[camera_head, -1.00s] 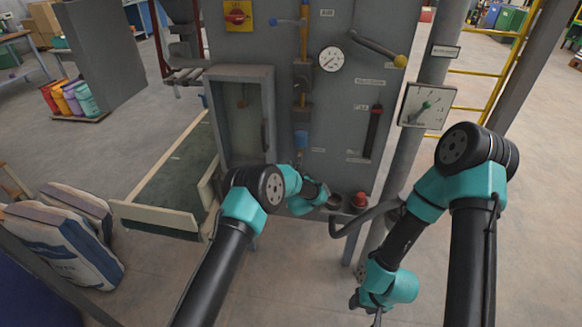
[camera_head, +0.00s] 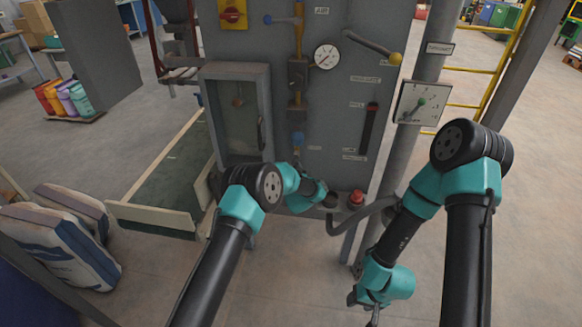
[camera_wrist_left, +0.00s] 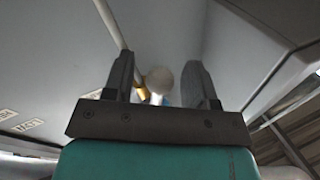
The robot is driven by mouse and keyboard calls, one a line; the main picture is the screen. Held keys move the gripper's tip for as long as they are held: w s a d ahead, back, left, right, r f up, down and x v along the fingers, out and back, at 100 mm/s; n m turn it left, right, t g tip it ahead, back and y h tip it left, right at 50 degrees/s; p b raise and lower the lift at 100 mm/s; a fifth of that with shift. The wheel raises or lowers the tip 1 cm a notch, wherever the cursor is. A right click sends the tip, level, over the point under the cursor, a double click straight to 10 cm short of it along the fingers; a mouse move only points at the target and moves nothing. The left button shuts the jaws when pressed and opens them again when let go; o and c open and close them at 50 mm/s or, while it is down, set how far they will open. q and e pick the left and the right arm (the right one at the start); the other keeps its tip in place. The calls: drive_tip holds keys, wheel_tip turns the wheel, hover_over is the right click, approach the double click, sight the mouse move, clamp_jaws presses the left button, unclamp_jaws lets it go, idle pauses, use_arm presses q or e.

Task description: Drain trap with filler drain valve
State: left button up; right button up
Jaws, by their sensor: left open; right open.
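The trap line runs down the grey panel in the head view: a brass pipe (camera_head: 299,38) with a dark block (camera_head: 298,76) and a blue-handled drain valve (camera_head: 298,141) low on it. My left wrist is just below this valve; its fingers are hidden in the head view. In the left wrist view my left gripper (camera_wrist_left: 158,64) is open, with a pale round end (camera_wrist_left: 160,80) seen between its fingers, and brass and a bit of blue behind it. Contact cannot be told. My right gripper (camera_head: 371,314) hangs low at the right, pointing down, away from the panel.
A dial gauge (camera_head: 326,57), a yellow-knobbed lever (camera_head: 396,58), a red button (camera_head: 356,197) and a grey hose (camera_head: 350,221) surround the valve. A glazed box (camera_head: 262,120) stands left of it. A pipe with a scale (camera_head: 422,103) stands right. Sacks (camera_head: 60,245) lie at left.

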use_arm(q)
drive_tip(key=shift+s, duration=0.1)
drive_tip(key=s+d+f, duration=0.1)
drive_tip(key=s+d, duration=0.1)
drive_tip(key=s, duration=1.5)
